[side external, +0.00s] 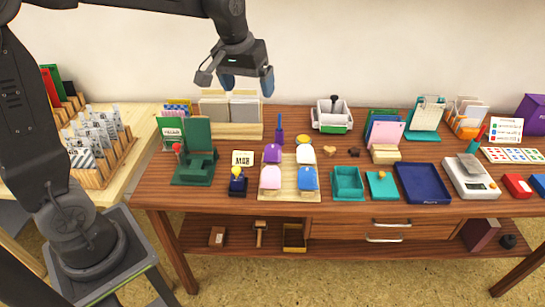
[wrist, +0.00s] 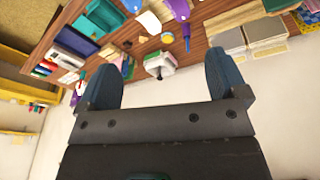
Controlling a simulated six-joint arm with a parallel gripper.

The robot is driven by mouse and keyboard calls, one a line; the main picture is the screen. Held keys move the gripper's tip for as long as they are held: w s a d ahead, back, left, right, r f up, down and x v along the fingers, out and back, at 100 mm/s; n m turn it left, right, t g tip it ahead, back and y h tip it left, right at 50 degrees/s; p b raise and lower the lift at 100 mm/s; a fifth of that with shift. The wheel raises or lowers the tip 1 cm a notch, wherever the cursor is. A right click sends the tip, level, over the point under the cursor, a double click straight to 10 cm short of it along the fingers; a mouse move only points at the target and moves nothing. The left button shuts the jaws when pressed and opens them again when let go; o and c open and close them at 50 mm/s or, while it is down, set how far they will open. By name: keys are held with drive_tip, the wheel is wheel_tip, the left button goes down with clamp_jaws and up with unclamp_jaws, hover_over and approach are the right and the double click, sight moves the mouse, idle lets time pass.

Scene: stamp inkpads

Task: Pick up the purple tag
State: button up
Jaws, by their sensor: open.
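The purple tag (side external: 272,153) lies on a light wooden board (side external: 290,193) near the middle of the table, behind a pink tag (side external: 270,178) and left of a white tag (side external: 306,156). A purple piece at the top edge of the wrist view (wrist: 179,8) looks like the same tag, partly cut off. My gripper (side external: 247,82) is open and empty, high above the back of the table, up and left of the tag. Its two blue fingers stand wide apart in the wrist view (wrist: 162,62).
A blue tag (side external: 308,179) shares the board. A purple upright handle (side external: 280,130) stands close behind the purple tag, and a yellow round piece (side external: 303,139) is nearby. A green press (side external: 196,165) and teal tray (side external: 347,182) flank the board. The air around my gripper is free.

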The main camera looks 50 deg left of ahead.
drive_tip(key=w+a+f+n+g, duration=0.1)
drive_tip(key=w+a+f, duration=0.2)
drive_tip(key=w+f, duration=0.3)
drive_tip(key=n+g, duration=0.2)
drive_tip(key=n, duration=0.1)
hover_over(273, 156)
drive_tip(key=f, duration=2)
drive_tip(key=shift+w+a+f, duration=0.1)
drive_tip(key=shift+w+f, duration=0.1)
drive_tip(key=shift+w, duration=0.05)
drive_tip(key=shift+s+f, duration=0.15)
drive_tip(key=shift+f, duration=1.25)
drive_tip(key=shift+s+f, duration=0.1)
drive_tip(key=shift+f, duration=1.3)
drive_tip(key=shift+c, duration=0.4)
drive_tip(key=c, duration=0.9)
